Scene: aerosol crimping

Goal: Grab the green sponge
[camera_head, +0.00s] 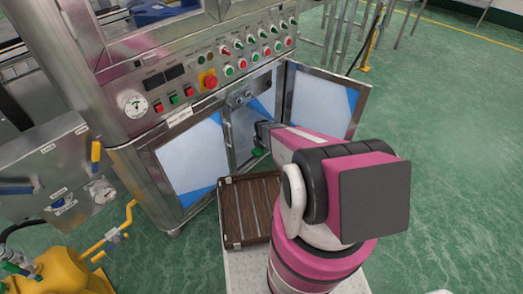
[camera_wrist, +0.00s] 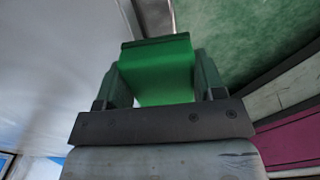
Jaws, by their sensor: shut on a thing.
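The green sponge (camera_wrist: 157,72) sits between the two fingers of my gripper (camera_wrist: 160,85) in the wrist view, and the fingers are shut on its sides. In the head view a small part of the green sponge (camera_head: 258,151) shows just below my gripper (camera_head: 262,133), in front of the machine's lower front. My arm hides most of the gripper and sponge in the head view. What lies directly under the sponge cannot be made out.
A steel machine (camera_head: 190,60) with a panel of buttons and a gauge stands ahead. Its right cabinet door (camera_head: 322,95) stands open beside my arm. A brown slatted box (camera_head: 243,222) is below and left of my arm. Green floor (camera_head: 450,130) is clear at right.

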